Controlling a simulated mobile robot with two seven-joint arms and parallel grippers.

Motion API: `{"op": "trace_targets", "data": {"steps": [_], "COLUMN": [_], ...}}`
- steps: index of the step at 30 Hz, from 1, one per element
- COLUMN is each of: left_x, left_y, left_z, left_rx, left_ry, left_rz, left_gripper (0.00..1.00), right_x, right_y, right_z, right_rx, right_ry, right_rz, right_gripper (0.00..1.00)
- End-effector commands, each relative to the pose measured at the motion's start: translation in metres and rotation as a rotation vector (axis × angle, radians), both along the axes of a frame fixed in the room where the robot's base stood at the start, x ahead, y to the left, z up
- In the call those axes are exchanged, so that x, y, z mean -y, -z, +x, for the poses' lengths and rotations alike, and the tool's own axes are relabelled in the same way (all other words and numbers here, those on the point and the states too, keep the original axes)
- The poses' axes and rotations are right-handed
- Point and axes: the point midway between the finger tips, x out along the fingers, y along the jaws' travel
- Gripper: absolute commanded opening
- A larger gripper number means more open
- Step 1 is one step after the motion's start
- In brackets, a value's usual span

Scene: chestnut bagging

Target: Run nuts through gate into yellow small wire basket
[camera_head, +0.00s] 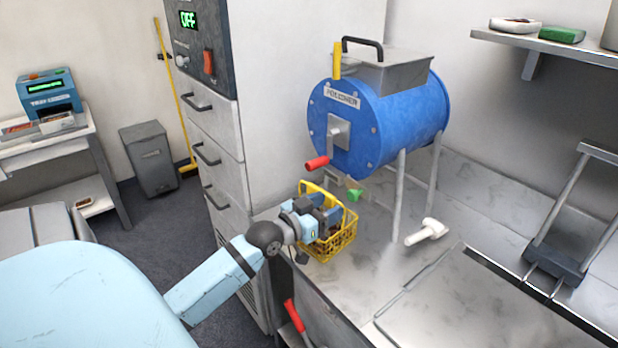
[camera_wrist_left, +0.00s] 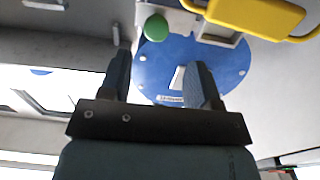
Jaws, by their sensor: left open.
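The yellow wire basket (camera_head: 338,243) sits at the left edge of the grey counter, below the front of the blue drum (camera_head: 385,120). A green knob (camera_head: 355,194), perhaps the gate handle, is under the drum, just behind the basket; it also shows in the left wrist view (camera_wrist_left: 156,25). My left gripper (camera_head: 328,212) is over the basket and covers part of it; whether it touches the basket is unclear. In the left wrist view its fingers (camera_wrist_left: 165,80) are apart with nothing between them. My right gripper is not in view.
A red crank handle (camera_head: 317,163) sticks out from the drum front, above the basket. A metal tray (camera_head: 450,300) lies at the front. A tall cabinet (camera_head: 215,150) is at left.

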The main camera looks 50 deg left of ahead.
Motion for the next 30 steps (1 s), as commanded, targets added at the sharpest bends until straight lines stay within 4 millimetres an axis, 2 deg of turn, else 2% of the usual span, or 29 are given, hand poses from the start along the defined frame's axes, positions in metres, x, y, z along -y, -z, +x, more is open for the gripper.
{"op": "trace_targets", "data": {"steps": [3,10,30], "left_x": [-0.002,-0.005,-0.005], "left_y": [0.002,0.000,0.000], "left_z": [-0.024,-0.049,-0.053], "left_rx": [-0.003,0.001,0.001], "left_ry": [0.000,-0.001,-0.001], "left_rz": [0.001,0.001,0.000], "left_gripper": [0.57,0.57,0.57], "right_x": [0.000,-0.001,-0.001], "right_y": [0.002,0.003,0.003], "right_z": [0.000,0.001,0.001], "right_rx": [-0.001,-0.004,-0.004], "right_ry": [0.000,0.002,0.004], "right_rz": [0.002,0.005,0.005], "right_gripper": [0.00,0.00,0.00]}}
